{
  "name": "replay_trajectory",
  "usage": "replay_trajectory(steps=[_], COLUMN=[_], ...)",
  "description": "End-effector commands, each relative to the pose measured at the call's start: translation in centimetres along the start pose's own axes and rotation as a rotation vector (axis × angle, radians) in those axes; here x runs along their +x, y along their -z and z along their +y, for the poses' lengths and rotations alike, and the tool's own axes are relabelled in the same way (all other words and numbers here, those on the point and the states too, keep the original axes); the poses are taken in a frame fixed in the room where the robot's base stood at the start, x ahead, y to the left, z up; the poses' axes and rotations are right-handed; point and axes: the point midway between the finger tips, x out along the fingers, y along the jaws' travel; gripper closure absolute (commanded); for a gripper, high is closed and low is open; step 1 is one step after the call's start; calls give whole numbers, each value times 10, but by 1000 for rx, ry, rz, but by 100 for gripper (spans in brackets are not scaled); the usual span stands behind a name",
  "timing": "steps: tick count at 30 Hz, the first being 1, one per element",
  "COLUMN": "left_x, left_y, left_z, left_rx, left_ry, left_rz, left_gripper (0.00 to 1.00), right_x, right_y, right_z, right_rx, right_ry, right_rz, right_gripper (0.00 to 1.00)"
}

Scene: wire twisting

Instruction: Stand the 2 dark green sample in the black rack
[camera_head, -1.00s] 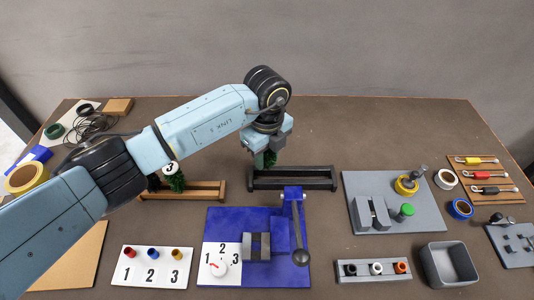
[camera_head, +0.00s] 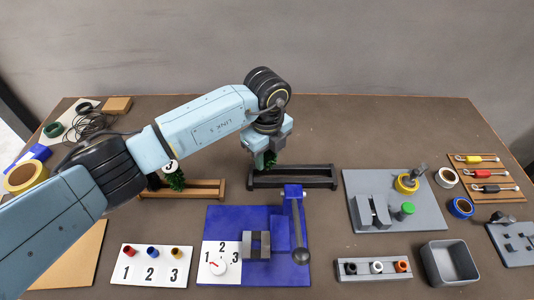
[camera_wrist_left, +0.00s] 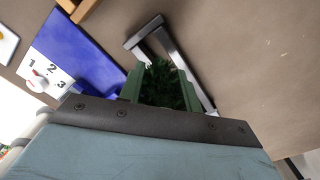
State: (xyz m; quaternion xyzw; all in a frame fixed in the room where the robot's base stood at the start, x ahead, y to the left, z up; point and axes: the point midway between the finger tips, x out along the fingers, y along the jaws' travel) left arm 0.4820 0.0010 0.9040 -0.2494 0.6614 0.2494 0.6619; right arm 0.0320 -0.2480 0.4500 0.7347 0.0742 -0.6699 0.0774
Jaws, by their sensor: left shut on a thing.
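The black rack (camera_head: 310,178) stands at the back middle of the table; in the left wrist view its dark frame (camera_wrist_left: 165,40) shows beyond the fingers. My left gripper (camera_head: 263,157) is over the rack's left end, shut on a dark green sample (camera_head: 270,160). The sample also shows between the fingers in the left wrist view (camera_wrist_left: 162,84). Whether its lower end touches the rack is hard to tell. Another dark green sample (camera_head: 176,181) is at the wooden rack (camera_head: 205,189), near a round tag marked 3. My right gripper is out of view.
A blue plate (camera_head: 225,222) with a lever (camera_head: 299,225) and a dial (camera_head: 219,267) lies in front of the black rack. A grey plate (camera_head: 375,186) with a green-topped part is to the right. Clear table lies behind the rack.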

Motion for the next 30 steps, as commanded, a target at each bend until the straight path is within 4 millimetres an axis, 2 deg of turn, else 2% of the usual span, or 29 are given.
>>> replay_trajectory(steps=[30], left_x=[27], left_y=[0], left_z=[0], left_rx=[0], left_ry=[-1], left_rz=[0], left_gripper=[85], right_x=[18], right_y=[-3], right_z=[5], right_rx=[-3], right_ry=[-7], right_rz=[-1], right_gripper=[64])
